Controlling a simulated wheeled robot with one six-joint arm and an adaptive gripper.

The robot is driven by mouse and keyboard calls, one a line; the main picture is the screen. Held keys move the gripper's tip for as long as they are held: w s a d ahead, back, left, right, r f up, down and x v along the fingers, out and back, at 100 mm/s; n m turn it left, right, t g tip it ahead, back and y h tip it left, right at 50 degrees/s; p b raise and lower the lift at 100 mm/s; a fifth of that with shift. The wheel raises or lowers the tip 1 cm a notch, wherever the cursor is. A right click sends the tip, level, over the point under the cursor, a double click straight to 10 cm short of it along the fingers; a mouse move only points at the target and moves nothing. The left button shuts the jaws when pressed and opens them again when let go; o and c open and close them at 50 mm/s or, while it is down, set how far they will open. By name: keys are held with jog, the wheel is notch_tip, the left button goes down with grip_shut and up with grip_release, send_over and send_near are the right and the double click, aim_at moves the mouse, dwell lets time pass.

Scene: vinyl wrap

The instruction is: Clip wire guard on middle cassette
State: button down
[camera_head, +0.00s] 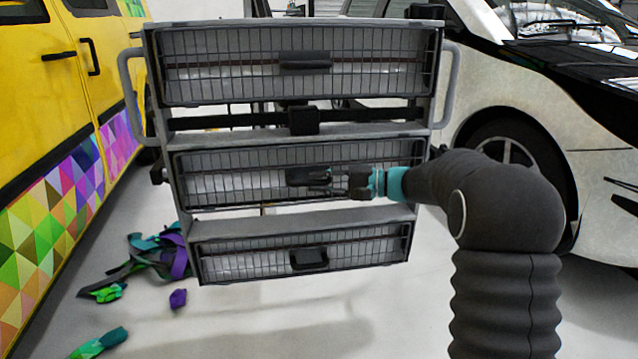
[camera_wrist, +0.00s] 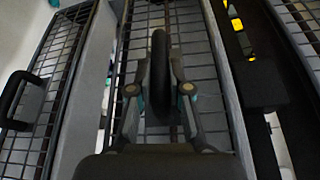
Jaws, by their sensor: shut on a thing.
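The middle cassette (camera_head: 300,214) is the centre one of three stacked lamp cassettes in a grey frame. A dark wire guard (camera_head: 232,184) lies across its front, with a black handle (camera_head: 300,176) at its middle. My gripper (camera_head: 322,184) reaches in from the right and is shut on that handle. In the wrist view the handle (camera_wrist: 160,60) stands between my two fingers, with the guard's mesh (camera_wrist: 195,45) behind it. I cannot tell whether the guard's edges are clipped or slightly apart from the cassette.
The upper guard (camera_head: 220,65) and lower guard (camera_head: 240,263) cover their cassettes. Grey side handles (camera_head: 130,95) flank the frame. A yellow van (camera_head: 50,120) stands left, a white and black car (camera_head: 600,150) right. Vinyl scraps (camera_head: 160,255) lie on the floor.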

jog(key=shift+w+a, duration=0.1)
jog(key=shift+w, duration=0.4)
dwell(0.8)
jog(key=shift+s+b, duration=0.35)
jog(key=shift+s, duration=0.05)
dwell(0.3)
jog(key=shift+w, duration=0.4)
dwell(1.2)
jog(key=shift+s+b, duration=0.4)
jog(key=shift+b, duration=0.15)
jog(key=shift+w, duration=0.45)
dwell(2.4)
jog(key=c, duration=1)
grip_release()
